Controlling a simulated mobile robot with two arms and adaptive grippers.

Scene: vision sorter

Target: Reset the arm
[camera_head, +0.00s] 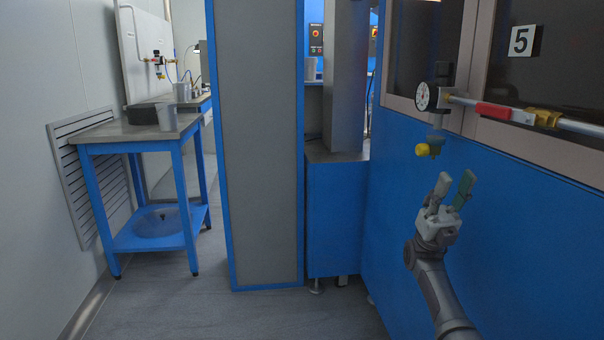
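My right gripper (453,188) is raised in the lower right of the head view, pointing up. Its two fingers stand apart in a V with nothing clear between them. The right-hand finger looks dark green on its face. My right arm comes up from the bottom edge, in front of the blue machine cabinet (400,255). The gripper shows below a yellow knob (423,150) and a round gauge (427,97); it appears apart from both. My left arm and gripper are not in view.
A grey panel with blue edges (255,150) stands in the middle. A blue table (137,131) holds a dark box (145,113) and grey cup (166,117). Floor (240,315) is clear.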

